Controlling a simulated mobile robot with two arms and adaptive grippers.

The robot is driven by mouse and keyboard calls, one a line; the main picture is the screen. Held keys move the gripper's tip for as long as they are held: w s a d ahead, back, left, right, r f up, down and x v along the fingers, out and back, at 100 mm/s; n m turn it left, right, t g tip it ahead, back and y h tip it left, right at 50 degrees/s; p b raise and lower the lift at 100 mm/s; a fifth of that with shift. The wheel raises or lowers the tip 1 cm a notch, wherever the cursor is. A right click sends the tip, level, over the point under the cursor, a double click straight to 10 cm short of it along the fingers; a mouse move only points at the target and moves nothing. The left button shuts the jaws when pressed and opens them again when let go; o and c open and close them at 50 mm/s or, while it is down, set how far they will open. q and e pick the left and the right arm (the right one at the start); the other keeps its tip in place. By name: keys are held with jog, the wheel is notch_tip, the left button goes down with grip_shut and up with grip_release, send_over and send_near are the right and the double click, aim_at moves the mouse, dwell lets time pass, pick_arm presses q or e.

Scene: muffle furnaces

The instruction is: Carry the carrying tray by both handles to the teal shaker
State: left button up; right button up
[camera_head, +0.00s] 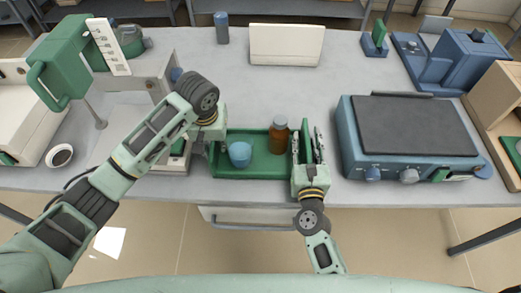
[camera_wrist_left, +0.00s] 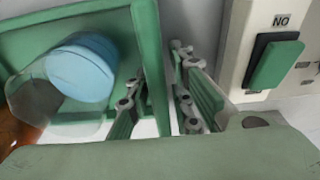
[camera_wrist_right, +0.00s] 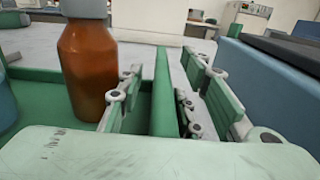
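The green carrying tray (camera_head: 262,168) lies on the grey bench, holding a blue-lidded jar (camera_head: 240,154) and a brown bottle (camera_head: 278,138). My right gripper (camera_head: 307,148) is at the tray's right end; in the right wrist view its open fingers stand on either side of the tray's green end bar (camera_wrist_right: 163,90), with gaps. My left gripper (camera_wrist_left: 168,105) is at the left end, its fingers open around the tray's edge; in the head view its arm mostly hides them. The blue-teal shaker (camera_head: 415,125), with a dark flat top and knobs, stands to the right of the tray.
A white box (camera_head: 286,44) and a dark cylinder (camera_head: 221,28) stand behind the tray. A blue instrument (camera_head: 460,60) is at the back right. A beige switch housing (camera_wrist_left: 275,50) stands close beside my left gripper. Bench surface between tray and white box is clear.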

pick_arm(q)
jog(key=shift+c, duration=0.3)
pick_arm(e)
jog(key=shift+c, duration=0.4)
pick_arm(q)
jog(key=c, duration=0.4)
pick_arm(e)
jog(key=c, duration=0.4)
pick_arm(q)
grip_shut()
pick_arm(e)
grip_shut()
pick_arm(q)
jog(key=shift+r, duration=0.1)
pick_arm(e)
jog(key=shift+r, duration=0.1)
